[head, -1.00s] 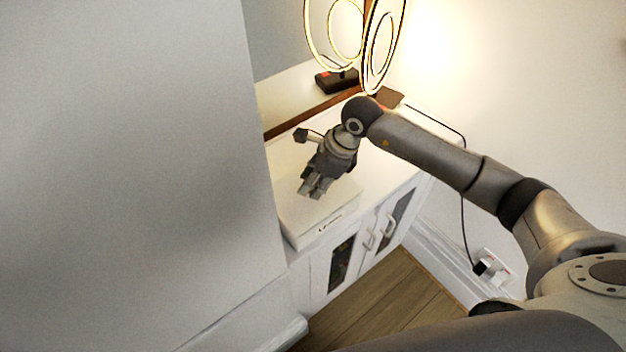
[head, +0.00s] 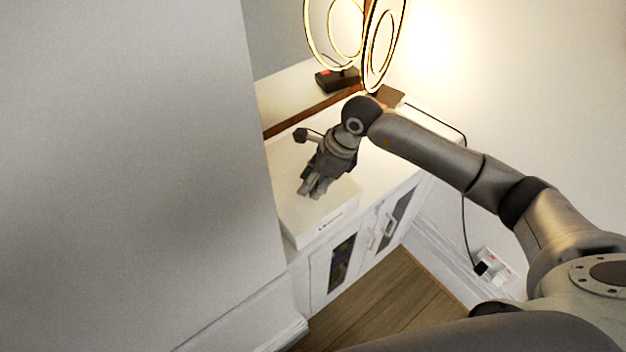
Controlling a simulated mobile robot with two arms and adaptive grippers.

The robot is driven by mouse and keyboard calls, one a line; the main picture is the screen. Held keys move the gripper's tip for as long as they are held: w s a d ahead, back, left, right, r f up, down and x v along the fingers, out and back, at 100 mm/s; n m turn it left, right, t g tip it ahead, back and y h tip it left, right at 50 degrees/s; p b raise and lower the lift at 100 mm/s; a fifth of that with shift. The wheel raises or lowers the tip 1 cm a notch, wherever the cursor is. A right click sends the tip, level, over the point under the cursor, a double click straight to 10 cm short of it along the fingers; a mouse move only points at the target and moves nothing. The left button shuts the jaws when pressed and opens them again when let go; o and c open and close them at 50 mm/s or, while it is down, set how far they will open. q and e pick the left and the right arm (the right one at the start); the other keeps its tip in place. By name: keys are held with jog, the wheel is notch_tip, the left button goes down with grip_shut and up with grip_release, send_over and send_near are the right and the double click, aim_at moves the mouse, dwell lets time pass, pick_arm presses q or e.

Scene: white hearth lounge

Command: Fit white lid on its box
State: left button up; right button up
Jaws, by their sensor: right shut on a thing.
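A white box (head: 318,233) with a small dark label on its front stands on the white cabinet, partly hidden at left by the big pale panel. The white lid (head: 294,212) shows as the flat top over the box. White on white, I cannot tell whether it is fully seated or slightly raised. My right gripper (head: 311,192) points down at the middle of the lid, with its fingers shut on it. The fingers hide the spot they grip. My left gripper is out of view.
The white cabinet (head: 400,165) has glass-front doors with handles. A lit ring lamp (head: 380,45) stands behind on a dark base, near my right forearm. A large pale panel (head: 130,150) blocks the left side. A cable runs down to a wall socket (head: 496,264).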

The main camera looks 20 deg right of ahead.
jog(key=shift+f+b, duration=0.2)
jog(key=shift+b, duration=0.2)
dwell(0.5)
jog(key=o, duration=1.1)
jog(key=shift+o, duration=0.2)
jog(key=o, duration=0.4)
jog(key=shift+o, duration=0.2)
jog(key=shift+r+p, duration=1.7)
jog(key=shift+r, duration=1.85)
